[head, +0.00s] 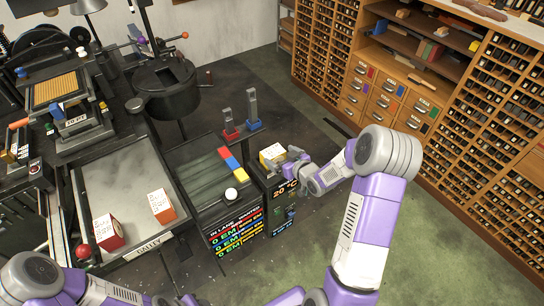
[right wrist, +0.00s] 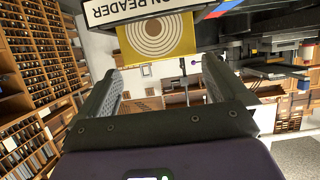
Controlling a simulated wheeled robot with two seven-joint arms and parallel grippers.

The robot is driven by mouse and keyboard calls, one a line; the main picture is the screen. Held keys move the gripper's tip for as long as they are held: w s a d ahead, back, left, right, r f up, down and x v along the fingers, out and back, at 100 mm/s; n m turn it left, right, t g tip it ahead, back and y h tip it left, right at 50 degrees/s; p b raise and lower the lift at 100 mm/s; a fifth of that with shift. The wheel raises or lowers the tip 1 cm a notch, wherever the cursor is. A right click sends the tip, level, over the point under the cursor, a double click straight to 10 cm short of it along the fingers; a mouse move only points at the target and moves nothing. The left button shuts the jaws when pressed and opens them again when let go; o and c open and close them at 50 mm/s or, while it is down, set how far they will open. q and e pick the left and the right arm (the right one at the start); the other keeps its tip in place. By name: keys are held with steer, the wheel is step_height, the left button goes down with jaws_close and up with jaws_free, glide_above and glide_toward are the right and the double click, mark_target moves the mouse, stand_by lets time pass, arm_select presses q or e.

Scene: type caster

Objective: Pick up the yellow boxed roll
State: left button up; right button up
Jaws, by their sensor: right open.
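The yellow boxed roll (head: 270,155) sits on top of a dark stand with a small display, right of the central bench in the head view. Its yellow face with concentric rings shows upside down in the right wrist view (right wrist: 158,38). My right gripper (head: 292,161) is beside the box on its right. In the right wrist view the gripper (right wrist: 160,72) is open, and the box appears just beyond its fingertips, across the gap between them. Nothing is held. My left arm runs along the bottom left edge of the head view; its gripper's jaws cannot be made out.
The stand (head: 283,190) shows "20°C". Left of it are coloured blocks (head: 233,160), a white ball (head: 231,194) and a colourful lane board (head: 236,232). An orange box (head: 161,206) and a red box (head: 108,232) rest on the galley tray (head: 130,172). Type cabinets (head: 400,85) line the back right.

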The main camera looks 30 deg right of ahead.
mark_target(273, 152)
steer(key=x, duration=0.7)
steer(key=shift+w+a+f+b, duration=0.1)
steer(key=shift+w+f+b, duration=0.1)
steer(key=shift+b, duration=0.1)
steer(key=shift+r, duration=0.1)
steer(key=c, duration=0.8)
